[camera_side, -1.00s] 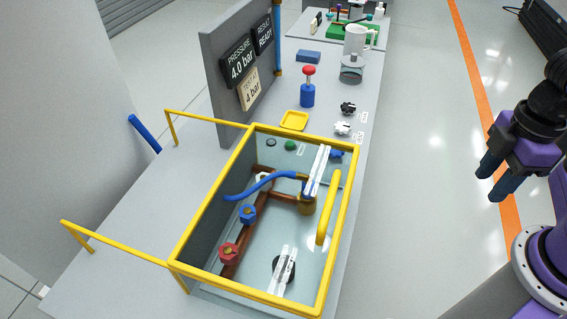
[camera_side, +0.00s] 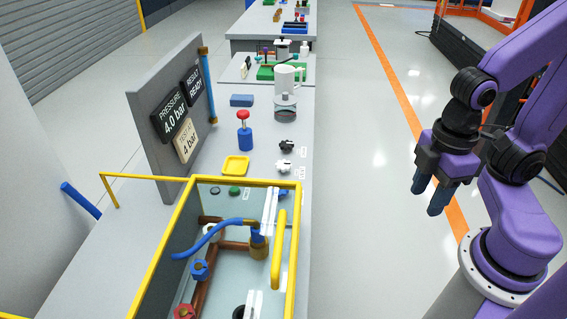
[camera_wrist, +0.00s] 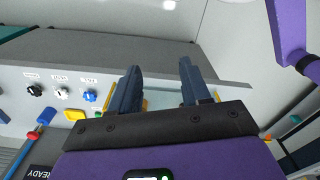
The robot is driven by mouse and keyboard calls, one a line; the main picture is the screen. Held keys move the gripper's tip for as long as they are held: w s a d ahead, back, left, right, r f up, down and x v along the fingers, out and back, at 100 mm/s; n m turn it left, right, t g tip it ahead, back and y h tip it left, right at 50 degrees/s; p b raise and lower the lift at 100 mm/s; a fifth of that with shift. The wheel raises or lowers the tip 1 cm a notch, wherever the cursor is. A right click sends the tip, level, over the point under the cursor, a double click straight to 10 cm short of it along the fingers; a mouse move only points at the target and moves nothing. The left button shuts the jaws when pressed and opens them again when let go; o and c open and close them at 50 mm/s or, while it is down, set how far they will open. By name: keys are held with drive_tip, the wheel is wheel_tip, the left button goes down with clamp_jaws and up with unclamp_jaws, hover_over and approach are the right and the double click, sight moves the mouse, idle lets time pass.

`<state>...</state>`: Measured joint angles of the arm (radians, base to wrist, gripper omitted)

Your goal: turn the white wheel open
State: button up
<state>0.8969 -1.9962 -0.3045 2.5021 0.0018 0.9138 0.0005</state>
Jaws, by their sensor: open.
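A separate white knob (camera_side: 284,166) is on the bench beside a black knob (camera_side: 287,145); the white knob also shows in the wrist view (camera_wrist: 61,94). My gripper (camera_side: 430,194) is open and empty, over the floor side to the right of the bench, well apart from the wheels. Its two fingers show in the wrist view (camera_wrist: 158,88).
A yellow upright handle (camera_side: 279,245) stands at the tank's right side. A yellow tray (camera_side: 236,166), a blue pump with a red top (camera_side: 244,135) and a grey display panel (camera_side: 170,110) stand beyond the tank.

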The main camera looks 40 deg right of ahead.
drive_tip(key=o, duration=0.4)
drive_tip(key=shift+w+a, duration=0.15)
drive_tip(key=w+a+r+m, duration=0.1)
drive_tip(key=w+a+m, duration=0.2)
drive_tip(key=w, duration=0.3)
drive_tip(key=w+a+r+m, duration=0.1)
drive_tip(key=w+a+m, duration=0.2)
drive_tip(key=w, duration=0.3)
drive_tip(key=m, duration=1.9)
hover_over(284, 163)
wheel_tip(284, 163, down, 7)
wheel_tip(284, 163, down, 17)
drive_tip(key=shift+w+f, duration=0.1)
drive_tip(key=shift+f, duration=0.1)
drive_tip(key=c, duration=1.1)
